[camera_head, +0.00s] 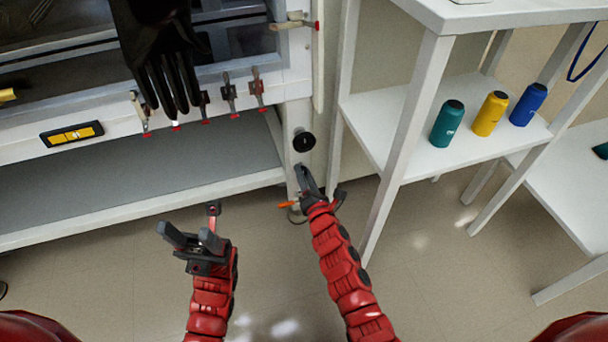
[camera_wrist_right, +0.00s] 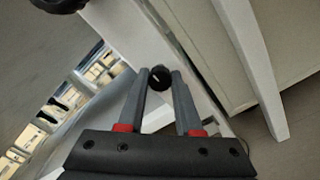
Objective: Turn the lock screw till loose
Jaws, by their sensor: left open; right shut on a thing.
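The lock screw (camera_wrist_right: 159,77) is a small black round head with a white mark, seen between my right fingertips in the right wrist view. My right gripper (camera_wrist_right: 158,80) is shut on it, one finger on each side. In the head view my right gripper (camera_head: 301,172) is at the white frame leg, just below a larger black round knob (camera_head: 304,141), and it hides the screw there. My left gripper (camera_head: 188,236) is open and empty, over the floor in front of the lower shelf.
A black glove (camera_head: 170,75) hangs from the glovebox front above a row of toggle clamps (camera_head: 229,92). A grey lower shelf (camera_head: 130,180) is at left. A white shelf unit (camera_head: 385,125) with teal, yellow and blue bottles stands close on the right.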

